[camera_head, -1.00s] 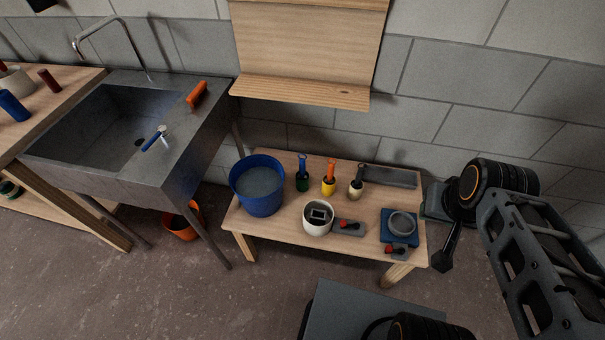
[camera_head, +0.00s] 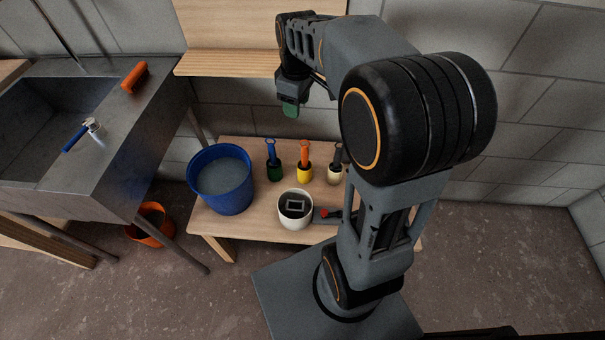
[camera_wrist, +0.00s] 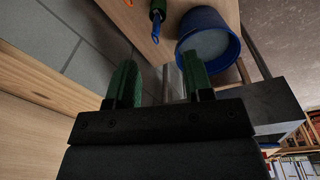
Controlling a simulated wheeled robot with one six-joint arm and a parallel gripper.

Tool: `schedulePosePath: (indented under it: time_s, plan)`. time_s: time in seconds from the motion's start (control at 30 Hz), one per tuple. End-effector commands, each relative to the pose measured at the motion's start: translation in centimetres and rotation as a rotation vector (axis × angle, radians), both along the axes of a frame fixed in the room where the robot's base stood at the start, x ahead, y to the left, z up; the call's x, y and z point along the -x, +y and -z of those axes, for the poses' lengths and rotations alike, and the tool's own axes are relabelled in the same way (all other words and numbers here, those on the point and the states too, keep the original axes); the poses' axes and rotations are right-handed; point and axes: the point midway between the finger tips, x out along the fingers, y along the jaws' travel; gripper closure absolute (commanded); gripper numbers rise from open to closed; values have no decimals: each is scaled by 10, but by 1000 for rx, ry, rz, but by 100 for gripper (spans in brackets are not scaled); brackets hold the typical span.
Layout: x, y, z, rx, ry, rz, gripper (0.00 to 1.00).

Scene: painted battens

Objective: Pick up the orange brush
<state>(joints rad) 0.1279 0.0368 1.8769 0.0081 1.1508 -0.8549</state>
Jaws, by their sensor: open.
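In the head view, an orange-handled tool (camera_head: 304,153) stands upright in a small yellow pot (camera_head: 304,175) on the low wooden bench. Another orange piece (camera_head: 135,77), perhaps a brush, lies on the sink's back rim. I cannot tell bristles on either. My gripper (camera_head: 290,106) hangs above and behind the bench pots, touching nothing. Its green fingers are apart and empty in the wrist view (camera_wrist: 160,82). There, a bit of orange (camera_wrist: 129,2), probably the handle in the yellow pot, shows at the top edge.
A blue-handled tool (camera_head: 271,152) in a green pot and a dark-handled one (camera_head: 338,156) in a cream pot flank the yellow pot. A blue bucket (camera_head: 222,186) and white pot (camera_head: 295,215) share the bench. A wooden shelf (camera_head: 235,64) is behind; my arm hides the bench's right.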

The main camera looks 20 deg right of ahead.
Motion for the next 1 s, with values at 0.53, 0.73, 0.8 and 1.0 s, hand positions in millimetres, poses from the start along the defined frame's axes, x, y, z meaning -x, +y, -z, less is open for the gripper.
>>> schedulePosePath:
  time_s: [0.53,0.73,0.8,1.0]
  plan:
    - [-84,-52,139,-40,160,-503,53]
    - [-81,-51,175,-40,161,-507,53]
    - [-80,-51,186,-40,161,-506,53]
    - [-78,-51,203,-39,159,-505,53]
